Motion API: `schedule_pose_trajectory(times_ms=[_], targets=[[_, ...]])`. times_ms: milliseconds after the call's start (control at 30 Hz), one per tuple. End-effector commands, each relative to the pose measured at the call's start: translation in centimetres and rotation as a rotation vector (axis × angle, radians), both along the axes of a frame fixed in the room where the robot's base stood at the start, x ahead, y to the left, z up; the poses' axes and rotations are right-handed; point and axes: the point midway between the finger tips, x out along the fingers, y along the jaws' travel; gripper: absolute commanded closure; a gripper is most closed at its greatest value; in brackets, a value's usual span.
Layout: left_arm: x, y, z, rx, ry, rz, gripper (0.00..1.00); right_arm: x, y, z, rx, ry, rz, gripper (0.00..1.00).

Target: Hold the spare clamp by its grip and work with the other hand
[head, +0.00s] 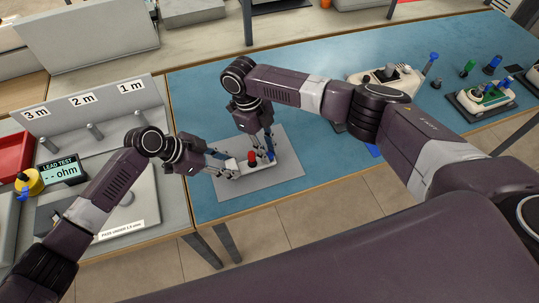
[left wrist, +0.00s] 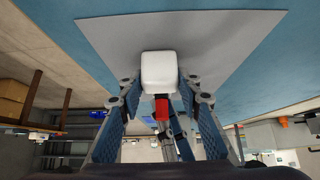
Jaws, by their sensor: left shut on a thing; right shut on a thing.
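A small white clamp (head: 260,167) with a red part (head: 252,156) on top is at the grey mat (head: 285,178) on the blue bench. My left gripper (head: 225,164) is shut on the clamp's white block-shaped left end, the grip. In the left wrist view the white grip (left wrist: 159,70) is between the blue fingers, with the red part (left wrist: 162,108) behind it. My right gripper (head: 266,150) points down at the clamp's right end and is shut on a part there. A blue bit shows at its fingertips; its fingers hide exactly what they hold.
A lead test meter (head: 62,170), a red tray (head: 13,157) and a grey board marked 1 m to 3 m (head: 105,108) stand left. White devices (head: 484,101) and coloured caps are at right. Blue bench (head: 205,95) is bare around the mat.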

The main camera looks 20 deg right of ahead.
Motion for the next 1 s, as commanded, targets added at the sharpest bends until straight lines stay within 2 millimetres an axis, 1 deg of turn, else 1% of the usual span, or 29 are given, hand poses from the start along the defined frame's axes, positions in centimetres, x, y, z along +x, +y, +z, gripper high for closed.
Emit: schedule_pose_trajectory(times_ms=[33, 100, 267, 300, 467, 800, 867, 1000], targets=[[0.0, 0.1, -0.1, 0.002, 0.001, 0.000, 0.99, 0.2, -0.3, 0.1, -0.006, -0.004, 0.013, 1.00], [0.0, 0.0, -0.1, 0.002, 0.001, 0.000, 0.99, 0.2, 0.0, 0.2, -0.003, -0.006, 0.033, 1.00], [-0.1, 0.0, -0.1, 0.002, 0.001, -0.001, 0.99, 0.1, 0.0, 0.1, -0.003, -0.003, 0.059, 1.00], [-0.1, 0.0, -0.1, 0.002, 0.001, -0.001, 0.99, 0.0, 0.1, 0.0, 0.001, -0.001, 0.058, 0.79], [-0.1, 0.0, -0.1, 0.002, 0.002, -0.001, 0.99, 0.0, 0.1, 0.0, 0.001, 0.000, 0.056, 0.62], [-0.1, 0.0, -0.1, 0.001, 0.002, -0.001, 0.99, 0.0, 0.3, 0.3, 0.003, -0.001, 0.057, 0.62], [-0.1, 0.0, -0.1, 0.001, 0.002, -0.001, 0.99, 0.2, 0.4, 0.8, 0.005, -0.002, 0.057, 0.62], [-0.1, -0.1, -0.1, 0.001, 0.002, -0.003, 0.99, 0.8, 0.9, 3.1, 0.006, -0.005, 0.057, 0.62]])
